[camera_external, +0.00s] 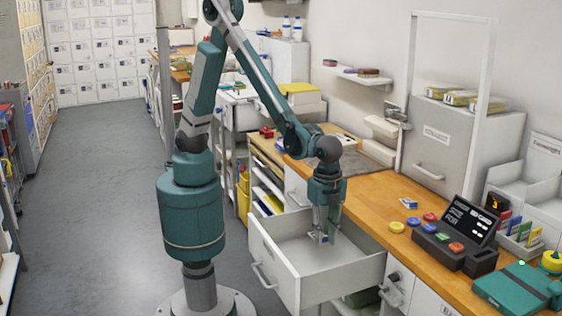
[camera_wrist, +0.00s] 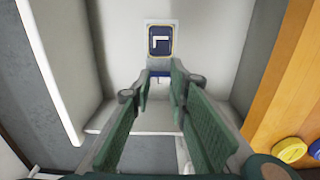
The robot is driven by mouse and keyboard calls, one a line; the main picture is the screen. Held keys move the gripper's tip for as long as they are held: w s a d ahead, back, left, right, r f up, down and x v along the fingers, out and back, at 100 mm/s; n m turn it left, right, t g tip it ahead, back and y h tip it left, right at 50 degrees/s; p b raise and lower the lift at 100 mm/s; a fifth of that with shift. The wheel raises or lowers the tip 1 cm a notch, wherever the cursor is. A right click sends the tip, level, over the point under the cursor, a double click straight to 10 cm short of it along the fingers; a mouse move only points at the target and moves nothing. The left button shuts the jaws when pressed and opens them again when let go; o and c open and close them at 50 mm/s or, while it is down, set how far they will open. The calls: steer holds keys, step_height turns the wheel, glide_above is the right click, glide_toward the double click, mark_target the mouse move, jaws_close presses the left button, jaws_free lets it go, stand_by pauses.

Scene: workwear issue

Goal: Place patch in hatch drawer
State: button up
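The patch (camera_wrist: 160,40) is a small dark blue piece with a white angular mark and a pale, gold-edged border. In the wrist view it shows just beyond my fingertips, with a blue part of it between them. My gripper (camera_wrist: 164,72) points down into the open drawer and appears shut on the patch. In the external view my gripper (camera_external: 326,238) is inside the drawer, with the small blue and white patch (camera_external: 319,237) at its fingertips. The hatch drawer (camera_external: 273,262) is grey-white, pulled out and otherwise empty. I cannot tell whether the patch touches its floor.
The wooden counter (camera_external: 380,190) runs behind the drawer. On it are another small blue and white piece (camera_external: 409,203), a yellow disc (camera_external: 397,227), a black terminal (camera_external: 462,229) and a green case (camera_external: 512,288).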

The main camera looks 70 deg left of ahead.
mark_target(323, 266)
steer(key=shift+f, duration=1.1)
steer(key=shift+f+b, duration=0.7)
steer(key=shift+f, duration=2.45)
steer(key=shift+f, duration=0.1)
steer(key=shift+f+b, duration=0.45)
steer(key=shift+f, duration=1.3)
steer(key=shift+f, duration=0.15)
steer(key=o, duration=0.6)
